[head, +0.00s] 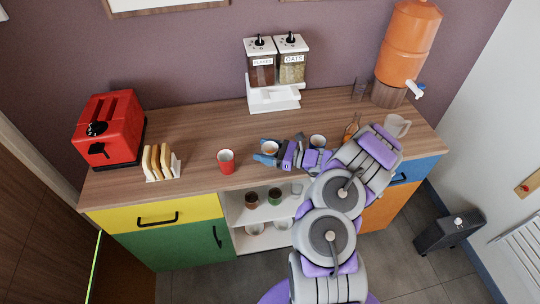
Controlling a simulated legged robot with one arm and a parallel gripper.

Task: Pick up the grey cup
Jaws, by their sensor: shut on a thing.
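A small pale grey cup (270,147) with a brownish inside stands at the middle of the wooden counter, partly hidden by my gripper. My gripper (266,152) reaches in from the right, its bluish fingers around the cup's sides, and is shut on it. I cannot tell whether the cup's base touches the counter. Another pale cup (317,140) stands just behind my wrist, and a larger light grey mug (396,126) stands at the counter's right end.
A red cup (226,160) stands left of my gripper. A toast rack (162,163) and red toaster (108,128) are farther left. Cereal dispensers (275,75) stand at the back, an orange water dispenser (409,45) at the back right. Open shelves (268,217) below hold cups and bowls.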

